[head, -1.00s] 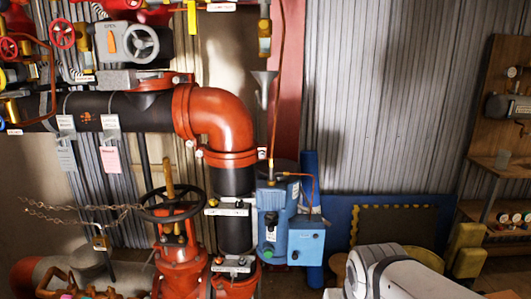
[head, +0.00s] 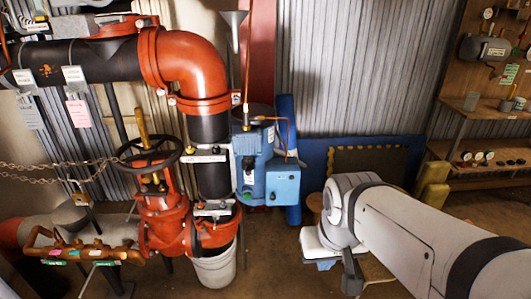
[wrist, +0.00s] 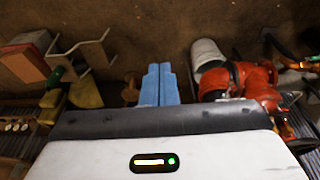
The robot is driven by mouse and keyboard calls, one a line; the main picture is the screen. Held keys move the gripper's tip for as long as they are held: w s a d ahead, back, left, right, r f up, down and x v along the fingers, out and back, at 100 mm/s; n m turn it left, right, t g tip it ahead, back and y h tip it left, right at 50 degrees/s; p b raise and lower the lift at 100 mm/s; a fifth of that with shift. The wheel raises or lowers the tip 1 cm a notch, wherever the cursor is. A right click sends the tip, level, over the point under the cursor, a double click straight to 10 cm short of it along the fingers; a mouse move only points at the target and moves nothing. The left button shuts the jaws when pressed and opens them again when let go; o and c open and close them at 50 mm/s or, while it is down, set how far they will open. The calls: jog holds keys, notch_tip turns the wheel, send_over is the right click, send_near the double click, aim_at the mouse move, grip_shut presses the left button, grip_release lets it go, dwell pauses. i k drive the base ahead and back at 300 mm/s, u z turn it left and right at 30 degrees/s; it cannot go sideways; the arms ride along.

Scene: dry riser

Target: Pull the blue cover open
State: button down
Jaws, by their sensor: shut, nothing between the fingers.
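A blue unit (head: 250,165) stands beside the vertical pipe, with a lighter blue box-shaped cover (head: 283,185) on its right side. The cover's front looks closed; a small dark knob or lock shows on it. My gripper (wrist: 158,85) has two light blue fingers lying side by side, shut and empty. In the head view, part of my gripper (head: 326,265) shows low, right of and below the cover, apart from it. The cover cannot be made out in the wrist view.
Red valves with a black handwheel (head: 150,155) and a white bucket (head: 215,265) are left of the cover. A thin copper pipe (head: 288,135) runs above it. Wooden shelves (head: 480,130) stand at right. Brown floor lies open beneath my gripper.

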aim_at(283, 181)
jog(key=u, duration=1.2)
jog(key=k, duration=1.3)
jog(key=z, duration=0.6)
jog(key=i, duration=1)
jog(key=z, duration=0.05)
